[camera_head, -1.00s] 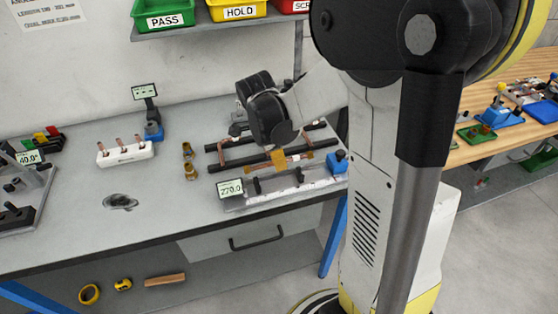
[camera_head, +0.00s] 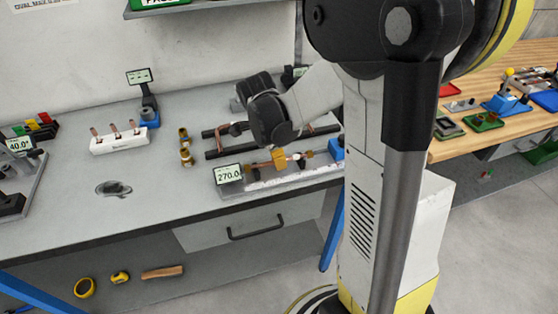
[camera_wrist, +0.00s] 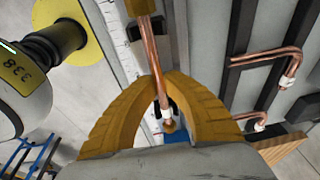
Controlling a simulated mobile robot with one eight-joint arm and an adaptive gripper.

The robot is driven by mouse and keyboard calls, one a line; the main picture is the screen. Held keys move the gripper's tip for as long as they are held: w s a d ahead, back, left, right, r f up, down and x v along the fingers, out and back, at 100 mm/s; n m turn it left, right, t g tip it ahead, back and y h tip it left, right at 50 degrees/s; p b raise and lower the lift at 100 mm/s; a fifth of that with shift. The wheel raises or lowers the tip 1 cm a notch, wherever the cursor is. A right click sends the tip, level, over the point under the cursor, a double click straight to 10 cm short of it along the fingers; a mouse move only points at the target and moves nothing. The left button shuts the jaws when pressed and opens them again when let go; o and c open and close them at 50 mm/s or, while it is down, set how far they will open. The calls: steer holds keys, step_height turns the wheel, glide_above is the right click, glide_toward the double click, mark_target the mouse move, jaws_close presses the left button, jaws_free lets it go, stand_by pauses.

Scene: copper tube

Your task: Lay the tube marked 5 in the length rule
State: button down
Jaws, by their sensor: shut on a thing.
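The copper tube (camera_wrist: 154,52) is held between the orange fingers of my gripper (camera_wrist: 172,82) in the wrist view. It has a pale marking near its lower end, but I cannot read the number. In the head view my gripper (camera_head: 279,160) holds the tube lengthwise over the length rule (camera_head: 285,180), a pale bar with dark supports. The tube is close to the supports; I cannot tell whether it touches them. The rule's display (camera_head: 228,173) at the left end reads 270.0. A blue block (camera_head: 337,148) is at its right end.
Behind the rule is a black rack (camera_head: 222,151) with bent copper tubes (camera_wrist: 262,56). To the left stand two brass fittings (camera_head: 185,149) and a white holder (camera_head: 124,142) with upright copper pieces. The bench (camera_head: 150,215) is mostly clear at front left.

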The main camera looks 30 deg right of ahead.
steer(key=shift+f+b, duration=0.3)
steer(key=shift+f, duration=0.05)
steer(key=c, duration=1.5)
jaws_free()
steer(key=shift+o, duration=0.2)
steer(key=shift+r, duration=0.1)
steer(key=v, duration=1.2)
